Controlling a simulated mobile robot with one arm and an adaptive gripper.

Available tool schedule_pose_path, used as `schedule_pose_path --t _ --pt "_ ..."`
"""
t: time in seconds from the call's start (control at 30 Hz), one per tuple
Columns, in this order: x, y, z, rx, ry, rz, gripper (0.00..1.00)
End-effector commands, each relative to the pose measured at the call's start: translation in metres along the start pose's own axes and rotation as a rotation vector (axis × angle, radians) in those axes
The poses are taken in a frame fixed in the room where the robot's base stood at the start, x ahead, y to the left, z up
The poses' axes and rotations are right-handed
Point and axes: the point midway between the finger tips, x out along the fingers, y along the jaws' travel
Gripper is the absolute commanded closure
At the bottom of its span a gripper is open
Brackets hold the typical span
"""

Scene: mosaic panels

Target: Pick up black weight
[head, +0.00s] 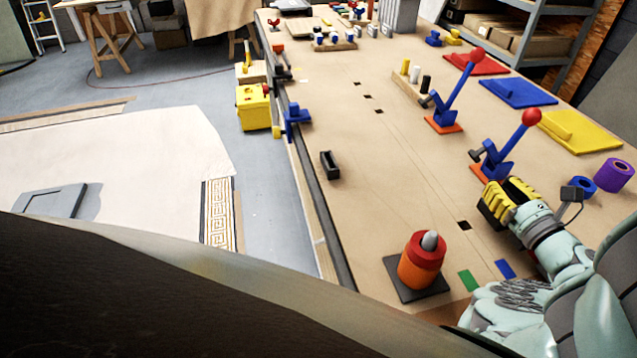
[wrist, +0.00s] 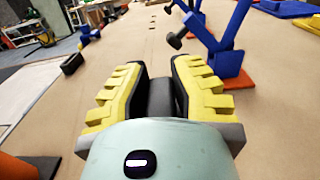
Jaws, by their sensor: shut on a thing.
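The black weight (wrist: 160,98) shows in the wrist view as a dark rounded piece between the two yellow-padded fingers. My gripper (wrist: 160,85) is shut on it, with a finger against each side. In the head view my gripper (head: 505,203) is over the right side of the workbench, just in front of the nearer blue lever clamp. There the fingers hide most or all of the weight. I cannot tell whether its underside touches the bench.
Two blue lever clamps with red knobs (head: 531,117) stand beyond my gripper. An orange-red stack on a dark base (head: 422,262) stands at the near left. Blue (head: 583,187) and purple (head: 614,175) rolls lie at right. A black slotted block (head: 330,165) sits by the left edge. The bench middle is mostly clear.

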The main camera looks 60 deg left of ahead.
Motion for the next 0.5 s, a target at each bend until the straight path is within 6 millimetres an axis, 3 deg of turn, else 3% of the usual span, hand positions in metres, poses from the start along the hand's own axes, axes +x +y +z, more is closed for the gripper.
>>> schedule_pose_path --t 0.03,0.2,0.5 --pt "0.002 -0.001 0.012 -0.010 -0.009 -0.002 1.00" --pt "0.002 0.001 0.034 -0.007 -0.010 0.001 1.00" --pt "0.002 0.001 0.063 -0.005 -0.008 0.003 1.00"
